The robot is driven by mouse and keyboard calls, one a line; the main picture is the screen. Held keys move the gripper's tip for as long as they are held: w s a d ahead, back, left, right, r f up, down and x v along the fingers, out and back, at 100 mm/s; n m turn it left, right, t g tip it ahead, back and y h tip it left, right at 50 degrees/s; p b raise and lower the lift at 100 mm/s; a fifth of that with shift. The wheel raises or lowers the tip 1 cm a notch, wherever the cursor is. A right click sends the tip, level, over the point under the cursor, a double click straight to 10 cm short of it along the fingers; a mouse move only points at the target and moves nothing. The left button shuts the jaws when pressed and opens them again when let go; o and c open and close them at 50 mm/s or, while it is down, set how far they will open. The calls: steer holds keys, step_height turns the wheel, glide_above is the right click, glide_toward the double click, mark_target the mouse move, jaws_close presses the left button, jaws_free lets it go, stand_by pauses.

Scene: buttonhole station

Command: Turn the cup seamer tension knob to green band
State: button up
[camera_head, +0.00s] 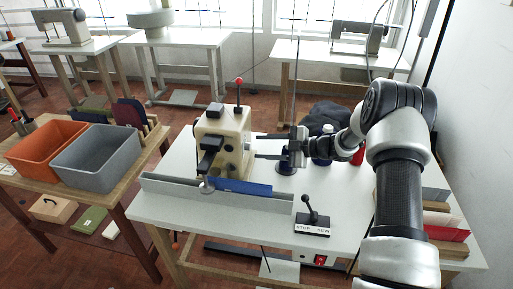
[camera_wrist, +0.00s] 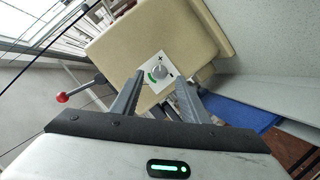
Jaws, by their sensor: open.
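The cup seamer is a beige block-shaped machine (camera_head: 222,135) on the white table, and its body (camera_wrist: 195,40) fills the upper middle of the wrist view. The grey tension knob (camera_wrist: 158,72) sits on a white dial plate with a plus, a minus and a green arc beside the knob. I cannot tell where the knob's pointer stands. My gripper (camera_head: 259,146) is open at the right side of the machine, facing the dial. In the wrist view the two fingers of my gripper (camera_wrist: 160,81) stand either side of the knob, apparently short of it.
A red-tipped lever (camera_head: 238,82) rises from the machine. A grey fence (camera_head: 225,194) and a blue piece (camera_head: 240,187) lie in front. A black lever on a labelled plate (camera_head: 312,222) stands front right. Orange (camera_head: 45,147) and grey (camera_head: 97,158) bins are left.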

mark_target(250, 147)
steer(key=shift+x, duration=1.6)
steer(key=shift+c, duration=0.2)
jaws_close()
steer(key=shift+f+b, duration=0.15)
steer(key=shift+b, duration=0.55)
